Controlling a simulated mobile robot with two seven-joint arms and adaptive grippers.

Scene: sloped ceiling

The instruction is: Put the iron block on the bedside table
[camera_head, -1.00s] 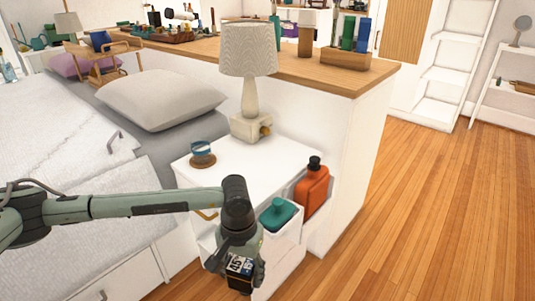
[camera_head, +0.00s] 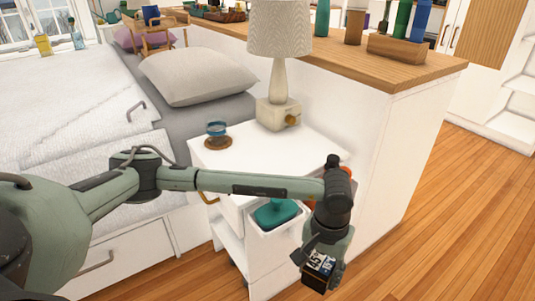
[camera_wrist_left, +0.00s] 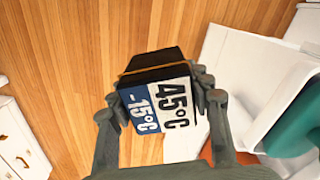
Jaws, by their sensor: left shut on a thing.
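My left gripper (camera_head: 318,272) is low in front of the bedside table, at the lower right of the head view. It is shut on the iron block (camera_wrist_left: 155,75), a dark block with a label reading "45°C" and "-15°C", which sits between the fingers in the left wrist view. The block also shows in the head view (camera_head: 319,262). The white bedside table (camera_head: 262,160) stands beside the bed, and the held block is in front of it and below its top. My right gripper is not in view.
A lamp (camera_head: 280,75) and a blue glass on a coaster (camera_head: 217,133) stand on the table. Its front and middle top look clear. A partition with a wooden top (camera_head: 330,60) rises behind.

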